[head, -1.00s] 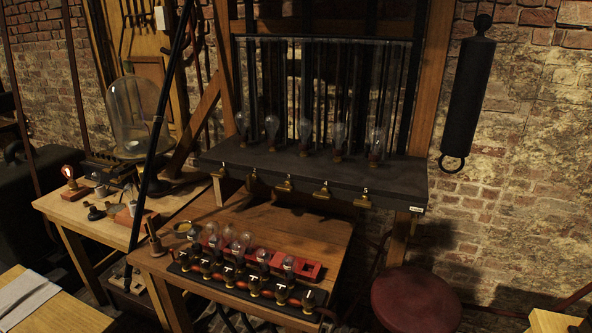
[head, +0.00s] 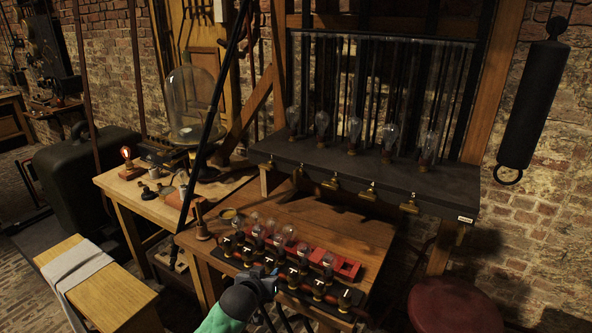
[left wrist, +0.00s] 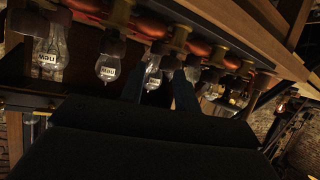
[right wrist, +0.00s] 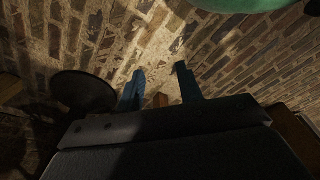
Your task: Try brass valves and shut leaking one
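A black rack with a row of dark valves with pale T-shaped handles (head: 318,290) and brass parts lies along the front of the wooden table. A red pipe with brass fittings (left wrist: 178,38) shows close up in the left wrist view. Small labelled glass bulbs (left wrist: 107,68) hang beside it in that tilted picture. My left gripper (head: 270,277) is at the rack's front edge. In the left wrist view its blue fingers (left wrist: 160,88) are apart, with a bulb visible between them; contact cannot be told. My right gripper (right wrist: 160,85) is open and empty, facing brick.
A dark shelf (head: 450,190) with upright glass bulbs and several brass pieces (head: 367,191) along its front overhangs the table's back. A glass bell jar (head: 193,105) stands left. A red stool (head: 455,305) is at right. The table top (head: 340,232) behind the rack is partly clear.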

